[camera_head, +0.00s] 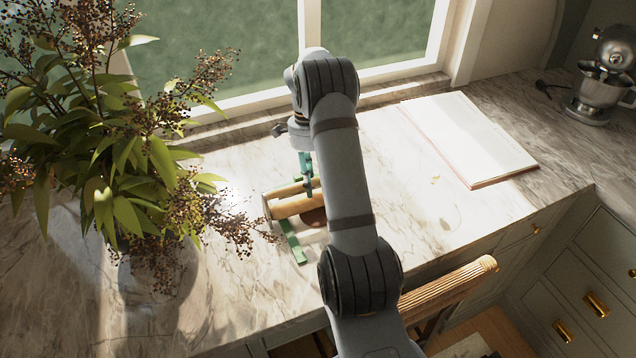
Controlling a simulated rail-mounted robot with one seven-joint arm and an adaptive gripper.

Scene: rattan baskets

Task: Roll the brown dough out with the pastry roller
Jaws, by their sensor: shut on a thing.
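The pastry roller (295,205), a light wooden cylinder with a second wooden bar behind it, lies across the marble counter left of my arm. My gripper (308,187) is shut on the roller's wooden bar; my arm hides part of the hold and the roller's right end. The brown dough (316,217) shows as a small dark patch just in front of the roller, partly covered by the roller and my arm. I cannot tell how flat it is. A green strip (293,245) lies on the counter in front of the roller's left part.
A leafy plant in a vase (150,275) stands close on the left, its twigs reaching near the roller. A white board or book (468,137) lies at the right, and a stand mixer (603,80) stands at the far right. The window is behind.

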